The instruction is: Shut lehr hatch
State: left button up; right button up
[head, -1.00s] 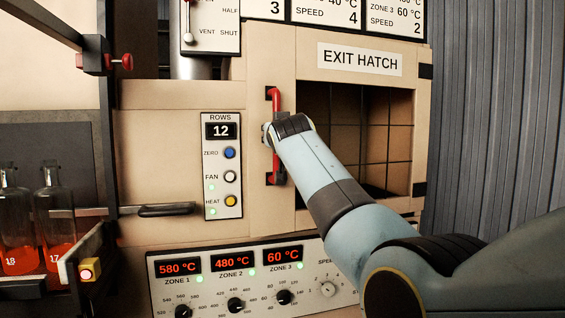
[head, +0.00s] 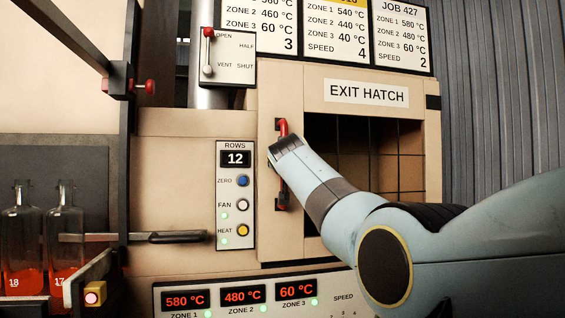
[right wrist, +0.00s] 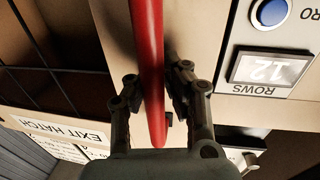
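The exit hatch stands open: its dark, grid-lined opening (head: 365,160) shows under the EXIT HATCH sign (head: 366,93) in the head view. The beige hatch panel (head: 267,95) is at the left of the opening and carries an upright red handle (head: 283,128). My right gripper (head: 280,150) is at this handle, hiding its middle. In the right wrist view, the red handle (right wrist: 147,45) runs between the two fingers of my right gripper (right wrist: 153,95), which look closed against its sides. My left gripper is not in view.
A control panel (head: 235,195) with ROWS display is left of the hatch, and a temperature panel (head: 250,297) is below. A damper lever (head: 208,50) is above. Glass bottles (head: 65,240) with red liquid and a dark horizontal bar (head: 178,237) are at left. A corrugated wall (head: 500,90) is at right.

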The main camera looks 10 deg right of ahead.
jog(key=o, duration=0.4)
jog(key=shift+a+r, duration=0.15)
jog(key=shift+o, duration=1.2)
jog(key=s, duration=0.7)
jog(key=shift+s+a, duration=0.25)
jog(key=shift+a, duration=0.05)
